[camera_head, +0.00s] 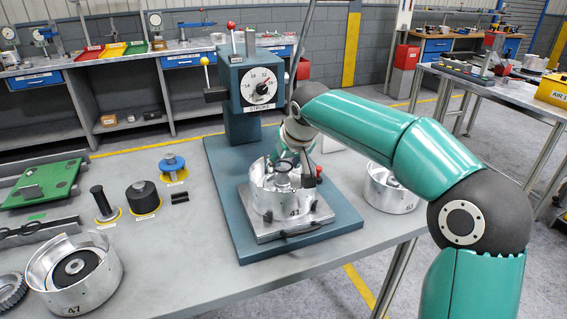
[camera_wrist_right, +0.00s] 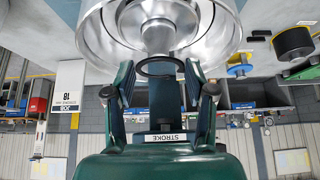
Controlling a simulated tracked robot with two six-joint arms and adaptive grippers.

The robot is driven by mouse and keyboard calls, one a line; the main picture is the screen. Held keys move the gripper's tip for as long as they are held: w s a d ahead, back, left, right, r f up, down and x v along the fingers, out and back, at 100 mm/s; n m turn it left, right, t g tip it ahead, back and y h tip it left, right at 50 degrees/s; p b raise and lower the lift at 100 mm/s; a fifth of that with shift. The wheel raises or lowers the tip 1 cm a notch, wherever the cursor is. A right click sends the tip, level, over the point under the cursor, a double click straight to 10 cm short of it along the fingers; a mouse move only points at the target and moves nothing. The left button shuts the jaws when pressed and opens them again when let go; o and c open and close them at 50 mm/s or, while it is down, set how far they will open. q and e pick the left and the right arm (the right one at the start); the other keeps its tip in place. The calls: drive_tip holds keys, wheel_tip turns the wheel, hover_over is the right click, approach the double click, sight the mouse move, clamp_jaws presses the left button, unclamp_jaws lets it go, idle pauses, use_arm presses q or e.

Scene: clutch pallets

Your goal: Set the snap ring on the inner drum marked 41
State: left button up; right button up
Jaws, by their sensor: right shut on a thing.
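The drum marked 41 (camera_head: 268,203) stands upright on the grey plate of the press, open at the top. It also shows in the wrist view (camera_wrist_right: 222,32), with a bright hub (camera_wrist_right: 157,38) at its middle. My right gripper (camera_head: 292,167) points down at the drum's open top. In the wrist view the right gripper (camera_wrist_right: 160,72) is shut on the dark snap ring (camera_wrist_right: 160,72), a thin ring between its two fingers. The ring lies close to the hub's end; I cannot tell if they touch. My left gripper is not in view.
The press head with a dial (camera_head: 259,86) rises behind the drum. A drum marked 63 (camera_head: 388,192) stands to the right. A drum marked 47 (camera_head: 70,278) stands at front left. Black and blue tools (camera_head: 142,197) stand left of the press. The table front is clear.

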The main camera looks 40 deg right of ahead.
drive_tip(key=o, duration=0.8)
drive_tip(key=shift+o, duration=0.2)
wheel_tip(320, 180, up, 9)
drive_tip(key=p, duration=0.8)
idle(0.6)
